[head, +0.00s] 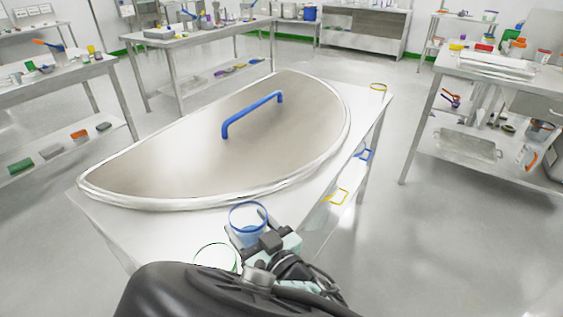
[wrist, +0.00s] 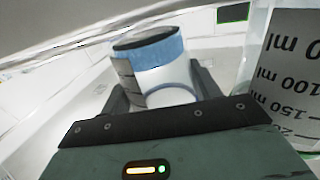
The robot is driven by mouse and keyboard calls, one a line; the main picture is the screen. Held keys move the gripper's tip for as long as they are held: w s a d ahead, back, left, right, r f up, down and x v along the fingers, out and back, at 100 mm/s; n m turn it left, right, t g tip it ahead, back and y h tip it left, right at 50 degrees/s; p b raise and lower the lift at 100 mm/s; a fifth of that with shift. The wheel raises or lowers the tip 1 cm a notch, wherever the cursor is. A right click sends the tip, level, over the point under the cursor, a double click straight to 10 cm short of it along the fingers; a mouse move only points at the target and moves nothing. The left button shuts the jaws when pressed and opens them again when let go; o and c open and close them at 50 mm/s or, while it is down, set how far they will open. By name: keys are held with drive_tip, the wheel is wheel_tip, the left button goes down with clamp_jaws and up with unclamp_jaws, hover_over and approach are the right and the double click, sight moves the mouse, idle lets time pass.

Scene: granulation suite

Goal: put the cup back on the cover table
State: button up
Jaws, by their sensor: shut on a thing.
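The cover table (head: 102,212) is a pale table bearing a large half-round metal cover (head: 180,145) with a blue handle (head: 252,113). A clear cup with a blue rim (head: 248,217) is at the table's near edge. In the wrist view the cup (wrist: 150,55) shows a blue band and sits between both fingers. My gripper (head: 252,236) is shut on this cup; it also shows in the wrist view (wrist: 162,92). The cup looks roughly upright in the head view. I cannot tell whether its base touches the table; the base is hidden.
A clear beaker with a green rim (head: 214,256) stands close left of my gripper; its volume marks show in the wrist view (wrist: 285,75). A yellow-rimmed ring-shaped item (head: 378,87) is at the far right corner.

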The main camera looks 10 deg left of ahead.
drive_tip(key=shift+f, duration=0.5)
drive_tip(key=shift+f, duration=0.15)
drive_tip(key=o, duration=0.8)
